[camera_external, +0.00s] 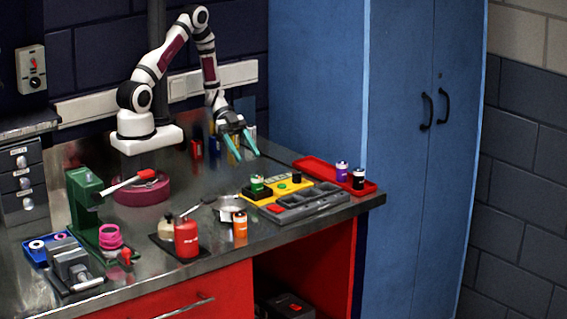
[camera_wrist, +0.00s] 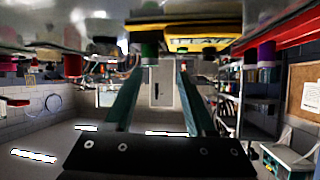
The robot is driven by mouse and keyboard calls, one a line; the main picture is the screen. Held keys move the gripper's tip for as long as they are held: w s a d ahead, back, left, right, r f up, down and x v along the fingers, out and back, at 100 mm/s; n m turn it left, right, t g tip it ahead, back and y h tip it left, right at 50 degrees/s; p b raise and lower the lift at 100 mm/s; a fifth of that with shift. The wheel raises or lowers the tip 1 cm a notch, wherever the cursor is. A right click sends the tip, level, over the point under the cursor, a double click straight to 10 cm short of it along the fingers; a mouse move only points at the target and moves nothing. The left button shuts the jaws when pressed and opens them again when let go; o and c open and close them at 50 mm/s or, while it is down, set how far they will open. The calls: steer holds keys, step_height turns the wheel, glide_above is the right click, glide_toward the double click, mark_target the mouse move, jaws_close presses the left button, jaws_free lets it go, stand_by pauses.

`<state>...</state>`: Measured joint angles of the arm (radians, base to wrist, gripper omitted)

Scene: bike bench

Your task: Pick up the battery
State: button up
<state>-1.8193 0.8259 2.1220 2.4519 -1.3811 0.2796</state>
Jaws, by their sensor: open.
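Several small battery-like cylinders stand on the bench; I cannot tell which one the task means. A green-topped cylinder (camera_external: 257,184) stands by the yellow holder (camera_external: 262,199). An orange cylinder (camera_external: 240,226) stands near the front edge. A purple cylinder (camera_external: 342,169) and a black-and-white one (camera_external: 359,179) stand at the red tray (camera_external: 312,167). My gripper (camera_external: 243,156) is open and empty, with teal fingers pointing down behind the yellow holder.
A grey compartment tray (camera_external: 318,205) lies in front of the yellow holder. Coloured containers stand behind my gripper. A blue cabinet (camera_external: 400,90) is beside the bench.

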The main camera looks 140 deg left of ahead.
mark_target(260, 184)
steer(key=shift+d+f+n+t+h, duration=0.1)
steer(key=shift+d+n+t+h, duration=0.2)
steer(key=shift+d+t, duration=0.45)
steer(key=x, duration=1.4)
steer(key=shift+w+d+f, duration=0.1)
steer(key=shift+f, duration=0.05)
jaws_close()
